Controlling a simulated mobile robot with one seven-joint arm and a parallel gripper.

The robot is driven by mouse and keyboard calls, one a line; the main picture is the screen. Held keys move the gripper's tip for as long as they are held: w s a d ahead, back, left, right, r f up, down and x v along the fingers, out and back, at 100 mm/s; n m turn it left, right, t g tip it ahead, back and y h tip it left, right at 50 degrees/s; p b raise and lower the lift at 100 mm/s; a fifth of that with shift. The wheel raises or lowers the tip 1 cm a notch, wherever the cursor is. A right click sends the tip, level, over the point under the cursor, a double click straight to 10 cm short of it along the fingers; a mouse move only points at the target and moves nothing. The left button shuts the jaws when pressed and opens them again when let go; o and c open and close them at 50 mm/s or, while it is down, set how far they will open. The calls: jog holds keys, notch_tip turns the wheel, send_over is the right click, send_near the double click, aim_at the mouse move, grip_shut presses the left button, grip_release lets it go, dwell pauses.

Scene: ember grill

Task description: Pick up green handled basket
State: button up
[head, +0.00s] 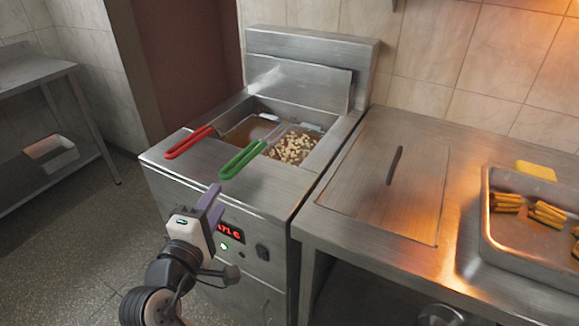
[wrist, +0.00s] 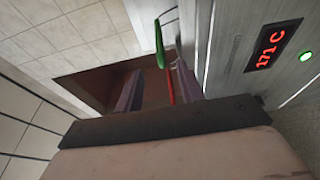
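The green handle (head: 246,158) belongs to the right-hand basket in the fryer. The basket (head: 293,146) holds many small pale brown pieces in the oil well. My gripper (head: 209,198) is in front of the fryer, below and to the left of the green handle, apart from it. In the wrist view the two purple fingers (wrist: 157,88) stand apart with nothing held between them. The green handle (wrist: 159,44) shows beyond the fingertips there. A red handle (head: 189,142) lies left of the green one and also shows in the wrist view (wrist: 170,86).
The fryer (head: 168,168) has a lit display (head: 230,230) on its front, reading 171 C in the wrist view. To the right are a counter with a lid (head: 375,200) and a tray (head: 525,258) of browned food. A steel shelf table (head: 40,80) stands at left.

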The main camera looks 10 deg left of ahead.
aim_at(238, 164)
jog(key=w, duration=0.4)
jog(key=w+b, duration=0.1)
jog(key=w, duration=0.1)
jog(key=shift+w+d+r, duration=0.1)
jog(key=shift+w+d, duration=0.05)
jog(key=shift+d, duration=0.2)
jog(key=shift+w+d+p, duration=0.15)
jog(key=shift+w+p, duration=0.35)
jog(key=shift+w, duration=2.45)
grip_shut()
